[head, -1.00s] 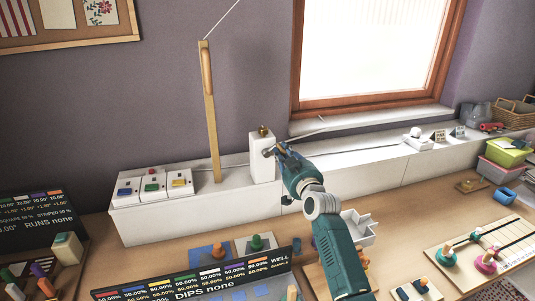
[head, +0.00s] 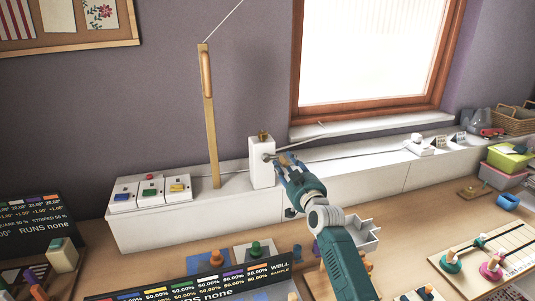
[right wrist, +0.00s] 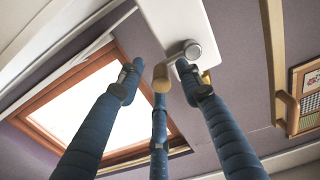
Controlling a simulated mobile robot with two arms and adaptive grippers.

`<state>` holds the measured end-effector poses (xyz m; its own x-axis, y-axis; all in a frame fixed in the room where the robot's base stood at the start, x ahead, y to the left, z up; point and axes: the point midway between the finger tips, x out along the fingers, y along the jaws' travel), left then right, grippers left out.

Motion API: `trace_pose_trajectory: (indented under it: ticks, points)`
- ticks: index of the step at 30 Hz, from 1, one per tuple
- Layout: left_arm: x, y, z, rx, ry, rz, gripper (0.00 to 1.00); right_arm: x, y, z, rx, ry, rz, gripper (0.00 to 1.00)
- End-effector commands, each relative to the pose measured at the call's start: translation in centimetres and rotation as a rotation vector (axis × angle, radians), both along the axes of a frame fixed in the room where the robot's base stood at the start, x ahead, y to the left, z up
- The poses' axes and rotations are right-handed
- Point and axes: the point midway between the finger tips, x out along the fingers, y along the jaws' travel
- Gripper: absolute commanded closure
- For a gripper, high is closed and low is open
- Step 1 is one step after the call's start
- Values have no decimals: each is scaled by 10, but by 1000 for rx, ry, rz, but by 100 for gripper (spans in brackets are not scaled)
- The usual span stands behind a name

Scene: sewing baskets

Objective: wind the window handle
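The window handle is a crank with a round metal hub (right wrist: 193,50) on a white upright box (head: 262,165) and a wooden knob (right wrist: 161,78) at its end. In the head view the knob (head: 284,160) points to the right of the box. My right gripper (head: 288,164) is at the handle. My left gripper is out of view.
The wooden-framed window (head: 370,55) is behind to the right. A tall wooden post (head: 210,120) and several coloured switches (head: 151,188) stand left on the white ledge (head: 225,215). A cord runs right to a white fitting (head: 418,147). Boards and pegs cover the desk in front.

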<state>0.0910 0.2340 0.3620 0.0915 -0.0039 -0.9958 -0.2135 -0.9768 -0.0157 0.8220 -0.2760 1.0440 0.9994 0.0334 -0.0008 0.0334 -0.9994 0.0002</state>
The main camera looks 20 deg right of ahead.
Motion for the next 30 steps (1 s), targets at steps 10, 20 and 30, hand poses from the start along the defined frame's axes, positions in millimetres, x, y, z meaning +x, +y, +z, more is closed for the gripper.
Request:
trace_pose_trajectory:
  ticks: [10,20,30]
  points:
    - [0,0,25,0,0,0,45,-25,0,4,0,2,1,64]
    - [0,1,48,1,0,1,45,-57,-2,3,0,1,1,64]
    - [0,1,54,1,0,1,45,-70,-2,0,0,-1,1,64]
